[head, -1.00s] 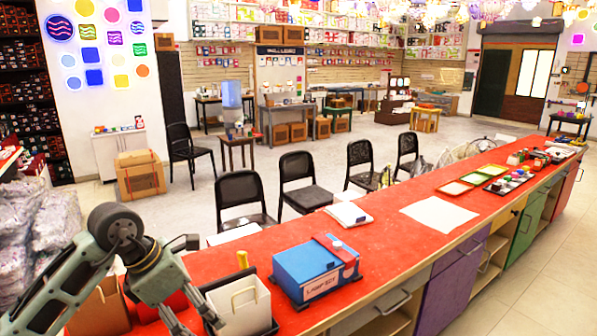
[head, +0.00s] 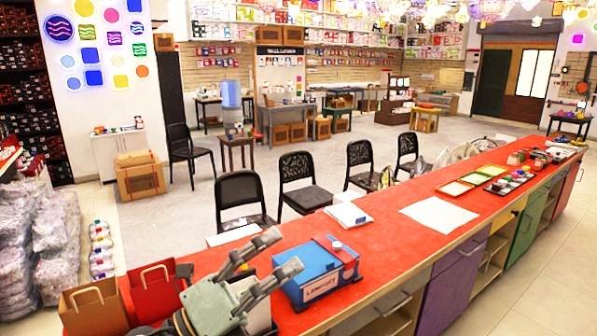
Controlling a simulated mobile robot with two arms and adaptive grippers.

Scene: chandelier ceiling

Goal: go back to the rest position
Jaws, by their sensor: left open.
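My left gripper (head: 283,252) is at the bottom of the head view, left of centre. Its grey fingers are spread apart with nothing between them and point up and to the right. In the picture, the fingertips come up to the left side of the blue lamp box (head: 322,255) on the red counter; I cannot tell whether they touch it. The gripper's body partly hides a white paper bag (head: 259,308) in a dark holder. My right gripper is not in view.
The long red counter (head: 385,240) runs to the upper right. Brown (head: 95,307) and red (head: 156,291) paper bags stand at the lower left. A white sheet (head: 439,214) and colour trays (head: 480,180) lie further along. Black chairs (head: 306,184) line the far side.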

